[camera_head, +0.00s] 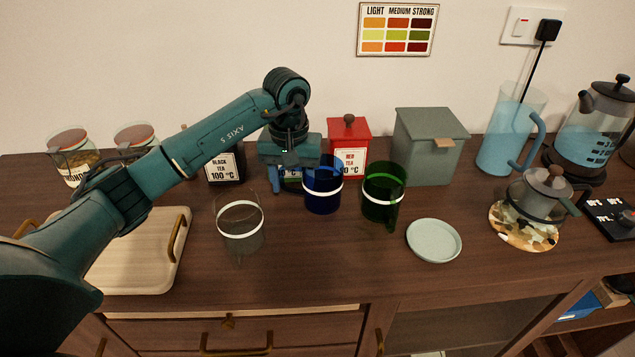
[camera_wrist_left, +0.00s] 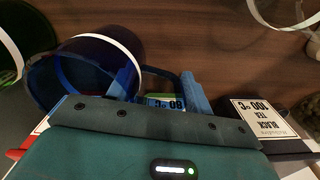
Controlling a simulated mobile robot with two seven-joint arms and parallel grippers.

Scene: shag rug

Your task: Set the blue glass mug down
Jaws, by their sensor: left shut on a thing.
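The blue glass mug (camera_head: 322,194) with a white band is upright among the cups on the wooden counter. My left gripper (camera_head: 288,180) reaches down at its left side and is shut on the mug, apparently at its handle. In the left wrist view the mug (camera_wrist_left: 88,68) lies to the left of my gripper (camera_wrist_left: 158,92), with a dark handle running towards the fingers. Whether the mug's base touches the counter cannot be told. My right gripper is not in view.
A green glass mug (camera_head: 383,192) stands close right of the blue one; a clear glass (camera_head: 240,232) stands front left. Behind are a black tea box (camera_head: 226,166), red tea canister (camera_head: 348,140) and grey box (camera_head: 428,150). A pale saucer (camera_head: 434,241) lies right. Counter in front is clear.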

